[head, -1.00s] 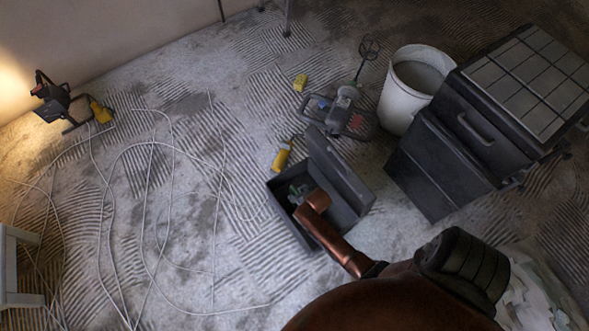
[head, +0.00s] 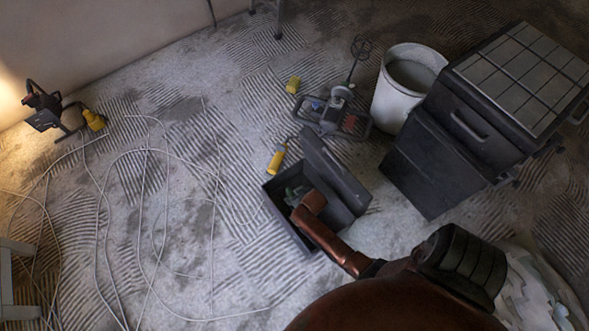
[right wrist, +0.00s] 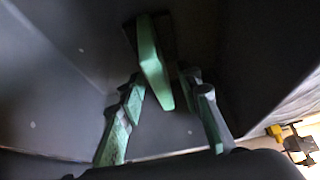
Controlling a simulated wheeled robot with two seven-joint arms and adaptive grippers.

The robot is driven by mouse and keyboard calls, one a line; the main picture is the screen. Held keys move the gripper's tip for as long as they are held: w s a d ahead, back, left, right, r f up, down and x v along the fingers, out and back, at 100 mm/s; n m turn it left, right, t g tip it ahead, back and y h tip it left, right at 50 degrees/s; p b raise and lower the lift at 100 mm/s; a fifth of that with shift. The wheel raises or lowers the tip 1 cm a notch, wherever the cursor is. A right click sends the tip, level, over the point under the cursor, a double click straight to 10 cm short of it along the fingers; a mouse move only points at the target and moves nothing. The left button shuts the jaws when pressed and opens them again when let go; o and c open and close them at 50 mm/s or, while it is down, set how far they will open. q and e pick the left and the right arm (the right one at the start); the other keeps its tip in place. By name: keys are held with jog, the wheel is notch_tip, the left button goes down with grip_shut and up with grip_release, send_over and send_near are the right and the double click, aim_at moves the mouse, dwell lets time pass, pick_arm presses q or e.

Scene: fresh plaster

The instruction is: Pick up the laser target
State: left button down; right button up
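The laser target (right wrist: 152,62) appears as a thin green plate inside a dark grey open toolbox (head: 342,178), seen in the right wrist view. My right gripper (right wrist: 163,88) has its two greenish fingers spread, one on each side of the plate's lower end. A gap shows on the left; the right finger is close, and I cannot tell whether it touches. In the head view my copper right arm reaches into the toolbox, where the right gripper (head: 293,194) shows small and dim, and the target cannot be told apart there. My left gripper is not in view.
The toolbox walls stand close around the right gripper. A white bucket (head: 397,98), a mixer (head: 335,115) and a large dark tool chest (head: 433,165) stand behind and right. Cable (head: 150,150) loops over the ridged floor, near a work light (head: 44,110).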

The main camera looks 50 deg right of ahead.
grip_shut()
dwell(0.3)
jog(key=shift+r, duration=0.15)
dwell(0.3)
